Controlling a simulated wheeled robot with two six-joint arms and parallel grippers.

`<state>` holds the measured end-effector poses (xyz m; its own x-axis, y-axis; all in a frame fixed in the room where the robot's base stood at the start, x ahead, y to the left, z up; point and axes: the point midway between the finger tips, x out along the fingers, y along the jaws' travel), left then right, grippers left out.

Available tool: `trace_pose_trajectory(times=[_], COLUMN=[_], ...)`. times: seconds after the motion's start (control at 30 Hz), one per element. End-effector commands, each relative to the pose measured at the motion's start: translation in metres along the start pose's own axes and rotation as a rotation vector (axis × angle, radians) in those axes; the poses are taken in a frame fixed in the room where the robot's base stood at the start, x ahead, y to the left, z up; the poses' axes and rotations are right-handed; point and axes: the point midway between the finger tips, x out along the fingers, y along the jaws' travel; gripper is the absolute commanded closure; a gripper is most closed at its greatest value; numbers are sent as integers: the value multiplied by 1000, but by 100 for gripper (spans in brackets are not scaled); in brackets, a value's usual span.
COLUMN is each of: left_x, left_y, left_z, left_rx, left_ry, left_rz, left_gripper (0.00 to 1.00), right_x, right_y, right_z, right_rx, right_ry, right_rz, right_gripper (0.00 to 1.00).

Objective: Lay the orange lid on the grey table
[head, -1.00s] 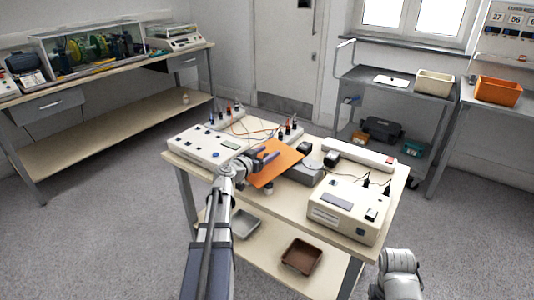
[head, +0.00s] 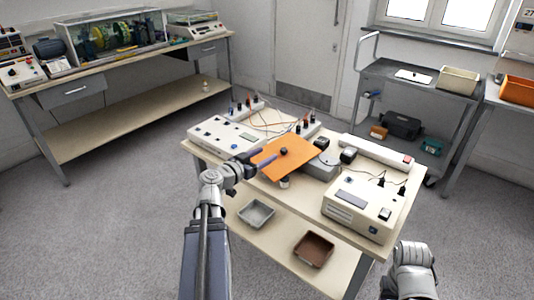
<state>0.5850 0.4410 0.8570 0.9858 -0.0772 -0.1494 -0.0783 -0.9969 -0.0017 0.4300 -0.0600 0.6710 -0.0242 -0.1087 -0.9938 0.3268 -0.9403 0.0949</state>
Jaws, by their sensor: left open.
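The orange lid (head: 272,163) is a flat square plate with a small dark knob (head: 284,151) on top. It lies level over the middle of the cream workbench, next to a low grey block (head: 318,171) that shows beyond its right edge. I cannot tell exactly what bears it. My left gripper (head: 261,160) is open at the lid's left edge, its fingers pointing at the lid and clear of the knob. Of my right arm only a pale link shows at the lower right; its gripper is out of view.
A cream instrument (head: 363,207) stands at the bench's right front, a control box (head: 226,136) at its left. Thin cables cross the back. A grey cart (head: 415,82) stands behind. The lower shelf holds a grey tray (head: 257,213) and a brown tray (head: 314,250).

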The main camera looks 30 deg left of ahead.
Motion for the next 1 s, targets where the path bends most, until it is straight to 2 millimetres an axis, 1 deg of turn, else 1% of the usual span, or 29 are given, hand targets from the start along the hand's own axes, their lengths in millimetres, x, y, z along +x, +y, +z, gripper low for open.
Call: trace_pose_trajectory(times=[0.07,0.2,0.3,0.5,0.73,0.9,1.0], left_x=[4,33,45,50,72,74,81], left_y=[0,1,3,4,3,3,2], left_z=[-1,1,5,10,14,14,16], left_rx=[1,-1,-1,-2,-1,-2,-2], left_ry=[-12,-94,-138,-151,-151,-150,-150], left_rz=[2,8,4,0,2,0,1], left_gripper=[32,32,32,32,32,32,32], right_x=[-2,-14,-17,-15,-8,-8,-4], right_y=[0,1,2,2,1,1,0], right_z=[0,1,1,1,0,0,0], right_rx=[0,0,0,0,0,0,0], right_ry=[0,0,0,0,0,0,0], right_rz=[0,0,0,0,0,0,0], right_gripper=[50,50,50,50,50,50,50])
